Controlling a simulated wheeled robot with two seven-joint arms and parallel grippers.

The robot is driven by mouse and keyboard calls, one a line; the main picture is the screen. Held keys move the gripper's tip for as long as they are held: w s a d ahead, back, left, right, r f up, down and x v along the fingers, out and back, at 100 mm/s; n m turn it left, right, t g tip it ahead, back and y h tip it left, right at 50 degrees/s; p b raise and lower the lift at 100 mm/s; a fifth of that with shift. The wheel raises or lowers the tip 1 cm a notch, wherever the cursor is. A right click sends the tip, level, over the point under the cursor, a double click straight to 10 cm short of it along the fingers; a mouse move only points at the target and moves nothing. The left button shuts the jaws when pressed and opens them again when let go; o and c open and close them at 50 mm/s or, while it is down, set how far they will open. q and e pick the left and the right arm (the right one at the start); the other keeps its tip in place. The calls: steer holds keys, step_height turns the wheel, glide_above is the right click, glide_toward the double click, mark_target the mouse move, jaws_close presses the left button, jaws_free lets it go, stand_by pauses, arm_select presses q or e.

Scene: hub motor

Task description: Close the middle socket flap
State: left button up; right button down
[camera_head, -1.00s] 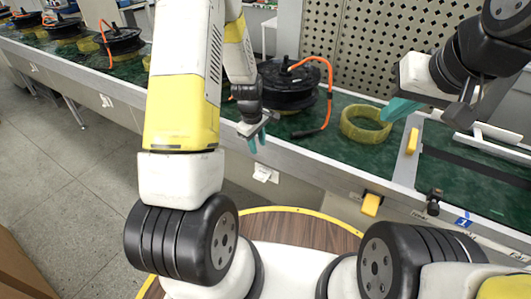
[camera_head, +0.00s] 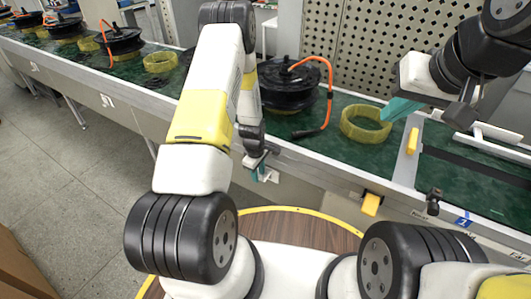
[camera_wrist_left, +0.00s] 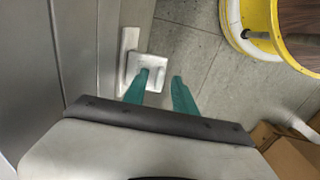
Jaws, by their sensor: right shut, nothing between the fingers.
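A white socket (camera_head: 272,176) sits on the grey front panel of the bench. In the left wrist view it shows as a white square piece (camera_wrist_left: 158,62) standing out from a narrow white plate (camera_wrist_left: 128,45), so its flap looks open. I cannot tell for certain that this is the middle socket. My left gripper (camera_head: 262,174) is low in front of the panel, beside the socket. In the left wrist view my left gripper (camera_wrist_left: 161,76) has its teal fingers apart, with one fingertip overlapping the flap; contact is unclear. My right gripper (camera_head: 397,109) is shut and empty above the bench.
Smaller white marks (camera_head: 107,100) show farther left along the panel. A black hub motor (camera_head: 285,88) with an orange cable and a yellow ring (camera_head: 365,124) stand on the green bench top. A yellow block (camera_head: 371,204) juts from the bench front. Cardboard boxes (camera_wrist_left: 290,150) lie on the floor.

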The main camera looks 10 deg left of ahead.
arm_select(q)
jaws_close()
stand_by(0.3)
step_height(320, 180, down, 9)
steer(key=w+t+h, duration=0.1)
steer(key=t+h, duration=0.4)
steer(key=t, duration=1)
steer(key=shift+w+d+t+h, duration=0.3)
steer(key=shift+t+h, duration=0.1)
steer(key=shift+f, duration=0.1)
